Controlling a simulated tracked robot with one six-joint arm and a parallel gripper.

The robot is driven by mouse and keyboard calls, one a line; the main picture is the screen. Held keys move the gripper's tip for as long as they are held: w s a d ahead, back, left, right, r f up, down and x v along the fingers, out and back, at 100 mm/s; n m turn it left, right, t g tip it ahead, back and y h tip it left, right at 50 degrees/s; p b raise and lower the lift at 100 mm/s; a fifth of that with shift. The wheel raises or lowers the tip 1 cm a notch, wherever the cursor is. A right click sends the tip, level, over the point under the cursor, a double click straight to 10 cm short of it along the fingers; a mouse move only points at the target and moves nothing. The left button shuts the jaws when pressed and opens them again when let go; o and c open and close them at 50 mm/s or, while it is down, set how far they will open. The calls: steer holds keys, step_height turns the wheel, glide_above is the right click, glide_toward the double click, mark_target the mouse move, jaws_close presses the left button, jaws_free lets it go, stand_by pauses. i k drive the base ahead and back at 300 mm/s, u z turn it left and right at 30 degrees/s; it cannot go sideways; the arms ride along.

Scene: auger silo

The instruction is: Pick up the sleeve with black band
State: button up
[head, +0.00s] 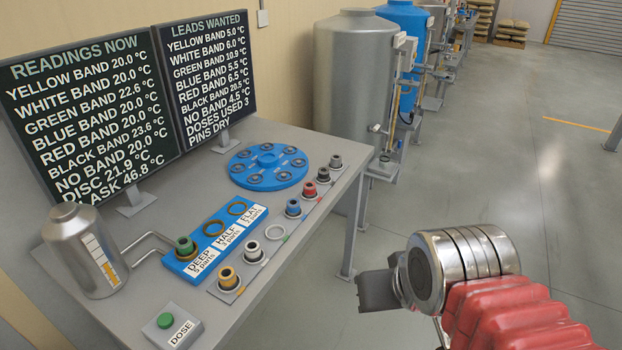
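The sleeve that looks black-banded (323,175) is a small, short cylinder standing upright on its pad near the table's right edge. It is between the red-banded sleeve (309,191) and a plain grey sleeve (336,162) at the far end of the row. At this size its band is hard to tell from the plain one's dark top. My gripper (368,291) is off the table's right side, in front of and well apart from the sleeve. Its dark fingers are seen side-on, so their opening is hidden. I see nothing held in it.
Blue (293,209), white (253,253) and yellow (228,279) banded sleeves continue the row, with an empty ring (275,232) among them. The green-banded sleeve (185,246) sits in the blue block's (213,246) DEEP place. A blue disc (268,168), a flask (84,250) and screens (90,105) stand behind.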

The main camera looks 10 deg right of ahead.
mark_target(324, 172)
steer(key=z, duration=0.05)
steer(key=i, duration=1)
steer(key=u, duration=0.05)
steer(key=k, duration=0.5)
steer(key=z, duration=2)
